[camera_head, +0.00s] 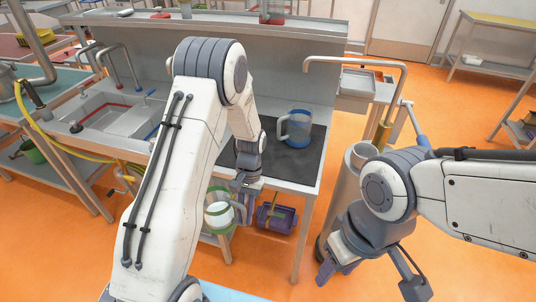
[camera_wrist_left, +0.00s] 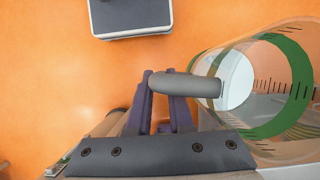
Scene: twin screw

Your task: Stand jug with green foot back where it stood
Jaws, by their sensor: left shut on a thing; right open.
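The jug with green foot (camera_head: 219,214) is clear with green bands and hangs in front of the counter in the head view. My left gripper (camera_head: 246,204) is shut on its grey handle. In the left wrist view, the purple fingers (camera_wrist_left: 162,104) are at the handle, and the jug (camera_wrist_left: 283,85) lies to the right with its green ring and scale marks showing. My left arm hides part of the jug's surroundings in the head view. My right gripper (camera_head: 372,280) is open and empty at the lower right.
A blue-marked jug (camera_head: 299,128) stands on the dark mat (camera_head: 308,163) on the counter. A jug with red foot (camera_head: 272,14) is on the back shelf. A sink (camera_head: 115,118) is left. The mat is free around the blue-marked jug.

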